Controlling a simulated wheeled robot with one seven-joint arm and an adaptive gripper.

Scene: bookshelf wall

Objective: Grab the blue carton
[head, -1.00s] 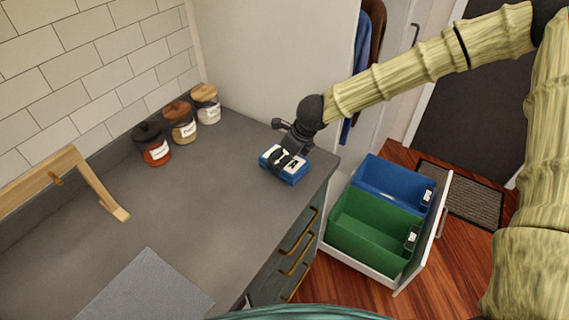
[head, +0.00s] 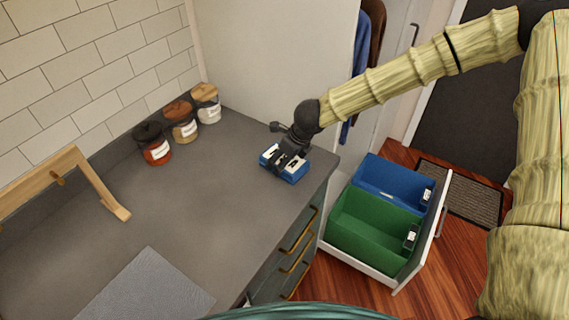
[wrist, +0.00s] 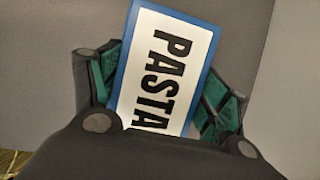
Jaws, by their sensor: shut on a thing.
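The blue carton (head: 294,179) lies flat on the grey counter near its right front edge, in the head view. In the wrist view the carton (wrist: 165,62) shows a white label reading "PASTA" with a blue border. My gripper (head: 283,162) is over the carton from above. In the wrist view my gripper (wrist: 160,95) has one finger on each side of the carton, shut on it. The carton's lower end is hidden by the gripper body in the wrist view. It appears to rest on the counter still.
Three lidded jars (head: 181,124) stand along the tiled wall. A wooden stand (head: 95,185) and a grey mat (head: 148,290) are at the left. An open drawer holds a blue bin (head: 390,183) and a green bin (head: 368,228) to the right. The middle of the counter (head: 205,210) is clear.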

